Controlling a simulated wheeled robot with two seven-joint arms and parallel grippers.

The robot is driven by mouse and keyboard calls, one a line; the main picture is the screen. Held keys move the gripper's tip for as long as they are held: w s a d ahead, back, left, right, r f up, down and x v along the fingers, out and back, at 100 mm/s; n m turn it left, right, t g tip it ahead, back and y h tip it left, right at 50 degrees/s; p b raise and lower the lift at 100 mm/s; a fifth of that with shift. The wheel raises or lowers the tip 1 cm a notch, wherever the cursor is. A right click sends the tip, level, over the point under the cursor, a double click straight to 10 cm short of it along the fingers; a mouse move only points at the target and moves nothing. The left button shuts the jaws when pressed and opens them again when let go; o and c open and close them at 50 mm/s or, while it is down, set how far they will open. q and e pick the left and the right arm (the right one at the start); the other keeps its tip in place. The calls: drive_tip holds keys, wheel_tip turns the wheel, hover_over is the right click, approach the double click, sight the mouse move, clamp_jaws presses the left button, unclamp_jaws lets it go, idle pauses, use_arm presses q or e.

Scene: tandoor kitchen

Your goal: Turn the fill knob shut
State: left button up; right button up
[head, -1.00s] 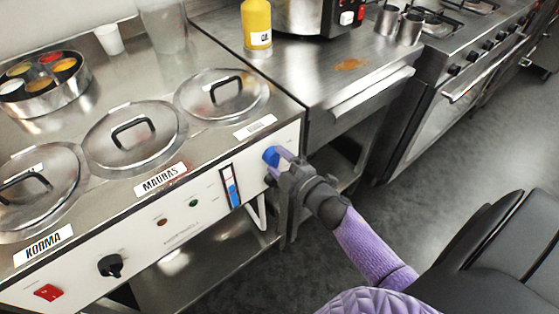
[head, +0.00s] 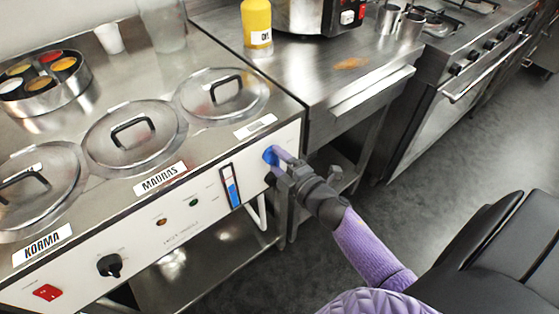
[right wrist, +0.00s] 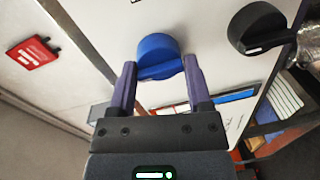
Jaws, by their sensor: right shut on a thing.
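The blue knob (head: 269,156) is on the white front panel of the bain-marie, near its right end. It also shows in the right wrist view (right wrist: 158,50), with a raised bar across its face. My right gripper (head: 277,163) is at the panel, one purple finger on each side of the knob's bar, shut on it. In the right wrist view, the gripper (right wrist: 160,67) reaches up to the knob from below. The fingers partly hide the knob in the head view. My left gripper is not in view.
A level gauge (head: 229,187) with blue in it is just left of the blue knob. A black knob (head: 110,265) and a red switch (head: 47,292) are farther left on the panel. Lidded pots (head: 135,140) sit on top. Open floor (head: 440,165) lies to the right.

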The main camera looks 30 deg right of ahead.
drive_tip(key=shift+w+r, duration=0.1)
drive_tip(key=shift+r, duration=0.05)
drive_tip(key=o, duration=1.2)
drive_tip(key=shift+o, duration=0.2)
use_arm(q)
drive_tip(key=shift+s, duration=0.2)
use_arm(e)
drive_tip(key=shift+s, duration=0.35)
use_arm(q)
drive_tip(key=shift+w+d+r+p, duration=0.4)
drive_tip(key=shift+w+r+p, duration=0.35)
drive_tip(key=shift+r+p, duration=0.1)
use_arm(e)
drive_tip(key=s, duration=0.9)
drive_tip(key=shift+s+d+r, duration=0.15)
drive_tip(key=shift+d+r, duration=0.15)
drive_tip(key=shift+d, duration=0.1)
